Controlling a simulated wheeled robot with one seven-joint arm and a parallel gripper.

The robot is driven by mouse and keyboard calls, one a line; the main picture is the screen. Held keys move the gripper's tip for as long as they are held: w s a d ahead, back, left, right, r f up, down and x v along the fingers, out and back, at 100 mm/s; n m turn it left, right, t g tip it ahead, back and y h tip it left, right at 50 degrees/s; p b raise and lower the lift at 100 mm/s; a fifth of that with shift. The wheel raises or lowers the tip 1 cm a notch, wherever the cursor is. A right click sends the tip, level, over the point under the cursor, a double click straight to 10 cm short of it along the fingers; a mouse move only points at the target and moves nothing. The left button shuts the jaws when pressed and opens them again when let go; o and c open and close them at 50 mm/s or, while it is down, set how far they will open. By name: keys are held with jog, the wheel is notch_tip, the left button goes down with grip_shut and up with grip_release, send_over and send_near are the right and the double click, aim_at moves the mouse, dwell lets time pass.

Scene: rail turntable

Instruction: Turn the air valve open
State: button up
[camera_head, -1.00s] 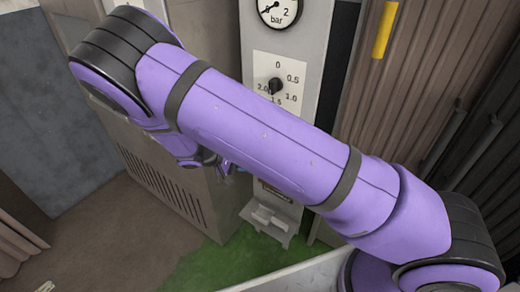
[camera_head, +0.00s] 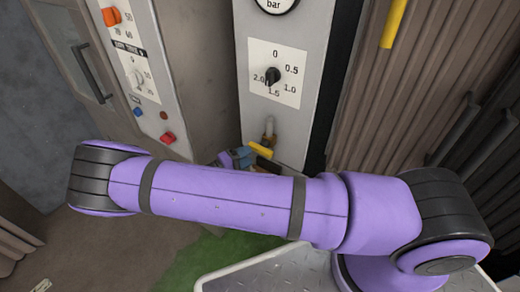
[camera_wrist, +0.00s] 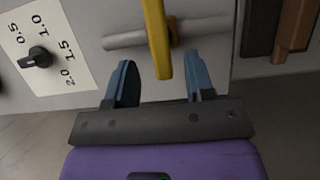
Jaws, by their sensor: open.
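The air valve has a yellow lever (camera_wrist: 155,38) on a grey pipe (camera_wrist: 122,36) in the wrist view. In the head view the yellow lever (camera_head: 260,149) shows low on the pale panel, below a brass-coloured fitting (camera_head: 269,130). My gripper (camera_wrist: 162,65) is open, with a blue finger on each side of the lever's lower end. No contact with either finger is visible. In the head view my gripper (camera_head: 240,158) is beside the lever, partly hidden by my purple arm.
A black knob (camera_head: 271,76) on a 0 to 2.0 dial sits above the valve, under a pressure gauge (camera_head: 276,3). A cabinet (camera_head: 140,75) with knobs and buttons stands left. Brown corrugated panels (camera_head: 420,80) are close on the right.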

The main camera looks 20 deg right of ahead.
aim_at(257, 151)
jog(key=shift+x, duration=3.15)
jog(key=c, duration=0.7)
